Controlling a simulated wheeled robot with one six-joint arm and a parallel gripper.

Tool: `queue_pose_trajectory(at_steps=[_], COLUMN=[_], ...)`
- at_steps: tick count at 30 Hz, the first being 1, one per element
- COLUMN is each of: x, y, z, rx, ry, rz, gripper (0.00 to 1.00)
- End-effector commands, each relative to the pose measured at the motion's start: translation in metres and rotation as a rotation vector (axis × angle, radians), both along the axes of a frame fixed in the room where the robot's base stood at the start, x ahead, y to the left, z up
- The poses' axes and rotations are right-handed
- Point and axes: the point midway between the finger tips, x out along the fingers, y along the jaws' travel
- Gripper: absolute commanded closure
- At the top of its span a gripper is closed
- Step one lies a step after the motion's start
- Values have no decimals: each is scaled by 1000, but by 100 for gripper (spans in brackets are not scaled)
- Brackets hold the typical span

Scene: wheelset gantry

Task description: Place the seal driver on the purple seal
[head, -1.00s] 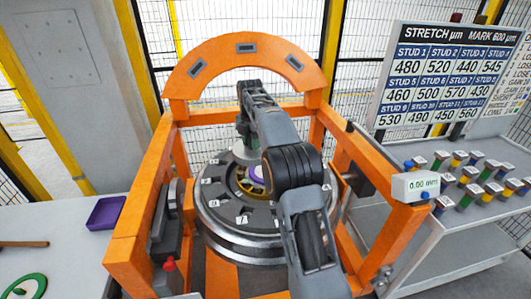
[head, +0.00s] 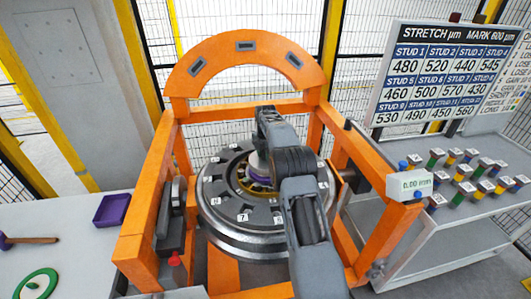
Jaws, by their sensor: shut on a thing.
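The purple seal (head: 256,178) sits at the centre of the grey wheel hub (head: 230,213) inside the orange gantry. It is partly hidden by my arm. A pale grey round piece, seemingly the seal driver (head: 256,162), is just above the purple seal. I cannot tell whether the two touch. My gripper (head: 256,149) is shut on this piece and points down over the hub centre.
The orange gantry frame (head: 140,245) and its arch (head: 245,47) surround the hub. At left are a purple tray (head: 112,209), a mallet (head: 30,240) and a green ring (head: 38,284).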

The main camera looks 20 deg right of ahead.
Motion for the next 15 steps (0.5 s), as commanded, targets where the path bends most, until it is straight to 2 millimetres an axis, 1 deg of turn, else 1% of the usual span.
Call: queue_pose_trajectory(at_steps=[9, 15], x=[0, 0], y=[0, 0], z=[-1, -7], rx=[0, -1], ry=[-2, -3], rz=[0, 0], gripper=[100, 100])
